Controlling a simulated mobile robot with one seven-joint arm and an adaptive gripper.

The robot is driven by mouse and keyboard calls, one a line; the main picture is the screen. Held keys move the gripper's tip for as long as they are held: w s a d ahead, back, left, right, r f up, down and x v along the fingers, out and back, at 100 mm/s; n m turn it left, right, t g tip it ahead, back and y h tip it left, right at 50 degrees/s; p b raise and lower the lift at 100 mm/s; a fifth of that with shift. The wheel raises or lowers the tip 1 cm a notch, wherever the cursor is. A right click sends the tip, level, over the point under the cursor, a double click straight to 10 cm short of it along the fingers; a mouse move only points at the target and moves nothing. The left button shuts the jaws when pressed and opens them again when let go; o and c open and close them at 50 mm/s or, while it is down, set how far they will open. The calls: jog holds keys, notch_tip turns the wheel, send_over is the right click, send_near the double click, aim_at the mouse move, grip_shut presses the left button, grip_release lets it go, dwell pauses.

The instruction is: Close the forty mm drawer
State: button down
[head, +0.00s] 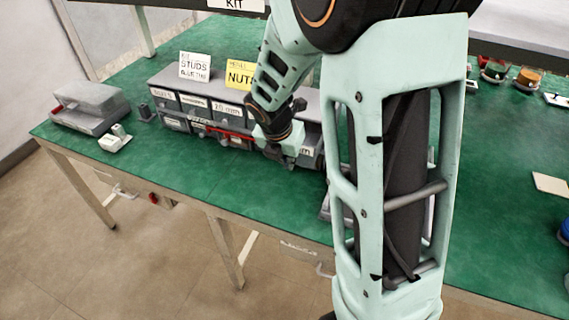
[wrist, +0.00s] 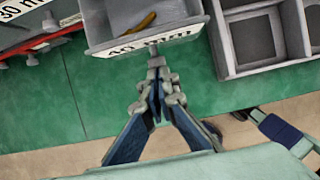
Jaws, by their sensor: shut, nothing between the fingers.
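The forty mm drawer (wrist: 112,48), grey with a white "40 mm" label, shows at the top of the wrist view. It stands out from the drawer cabinet, and its open inside shows a small yellow-orange item. My gripper (wrist: 156,66) is shut and empty, its fingertips right at the middle of the drawer's front under the label. I cannot tell whether they touch it. In the head view my gripper (head: 281,151) is in front of the lower right part of the grey drawer cabinet (head: 221,84), and it hides most of that drawer.
A 30 mm drawer with red parts (wrist: 32,62) is left of it. A grey compartment tray (wrist: 228,58) lies close on the right, near the table edge. Sign cards (head: 195,66) stand on the cabinet. Green table (head: 190,170) in front is clear.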

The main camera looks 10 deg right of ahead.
jog(key=w+d+p, duration=0.1)
jog(key=w, duration=0.1)
jog(key=w+d+p, duration=0.2)
jog(key=w, duration=0.1)
jog(key=w+d+p, duration=0.1)
jog(key=w+d, duration=0.1)
jog(key=shift+w+d+r+p, duration=0.1)
jog(key=shift+w+d+p, duration=0.15)
jog(key=shift+p, duration=0.1)
